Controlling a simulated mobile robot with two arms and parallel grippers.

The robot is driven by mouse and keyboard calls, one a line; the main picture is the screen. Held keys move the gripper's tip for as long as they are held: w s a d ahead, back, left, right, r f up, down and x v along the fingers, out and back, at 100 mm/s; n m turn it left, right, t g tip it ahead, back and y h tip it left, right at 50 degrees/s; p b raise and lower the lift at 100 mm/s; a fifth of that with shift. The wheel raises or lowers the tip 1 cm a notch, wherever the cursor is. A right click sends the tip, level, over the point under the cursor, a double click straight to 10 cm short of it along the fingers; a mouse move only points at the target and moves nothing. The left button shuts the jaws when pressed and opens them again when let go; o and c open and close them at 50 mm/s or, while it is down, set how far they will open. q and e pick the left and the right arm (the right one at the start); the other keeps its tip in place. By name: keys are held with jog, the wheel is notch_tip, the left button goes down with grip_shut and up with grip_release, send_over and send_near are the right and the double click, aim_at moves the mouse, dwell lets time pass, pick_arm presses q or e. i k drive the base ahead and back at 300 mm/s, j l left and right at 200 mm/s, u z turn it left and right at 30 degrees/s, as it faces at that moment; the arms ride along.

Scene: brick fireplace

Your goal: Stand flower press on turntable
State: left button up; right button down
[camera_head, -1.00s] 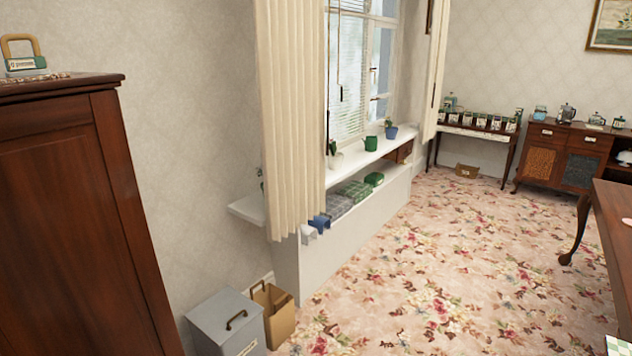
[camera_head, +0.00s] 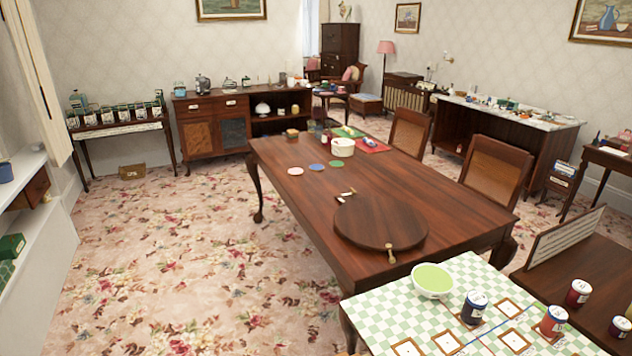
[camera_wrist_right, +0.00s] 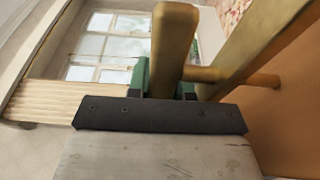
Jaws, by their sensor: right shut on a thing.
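The turntable (camera_head: 375,221) is a round dark wooden disc lying flat near the front end of the long wooden table (camera_head: 300,190). Its top looks bare, and a small brass-coloured piece (camera_head: 391,252) shows at its near edge. My right gripper (camera_wrist_right: 165,82), with green fingertips, is shut on a tan wooden thing (camera_wrist_right: 174,40) in the right wrist view. Bars, a crossing rod and a broad tan face show; I take it to be the flower press, but much of it is out of frame. It does not show in the head view. My left gripper is not in view.
A green-checked surface (camera_head: 400,300) with a green bowl (camera_head: 432,281) and several jars stands in front. Chairs (camera_head: 497,175) line the table's right side. The flowered carpet (camera_head: 200,250) at left is clear.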

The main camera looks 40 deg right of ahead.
aim_at(381, 219)
jog(key=i+j+z, duration=0.1)
jog(key=i+z, duration=0.35)
jog(key=i, duration=0.95)
jog(key=i+z, duration=0.35)
jog(key=i, duration=0.25)
jog(key=i+j+z, duration=0.35)
jog(key=i, duration=0.25)
jog(key=i+z, duration=0.6)
jog(key=z, duration=0.2)
jog(key=i+j+z, duration=0.1)
jog(key=i+z, duration=0.2)
jog(key=z, duration=0.15)
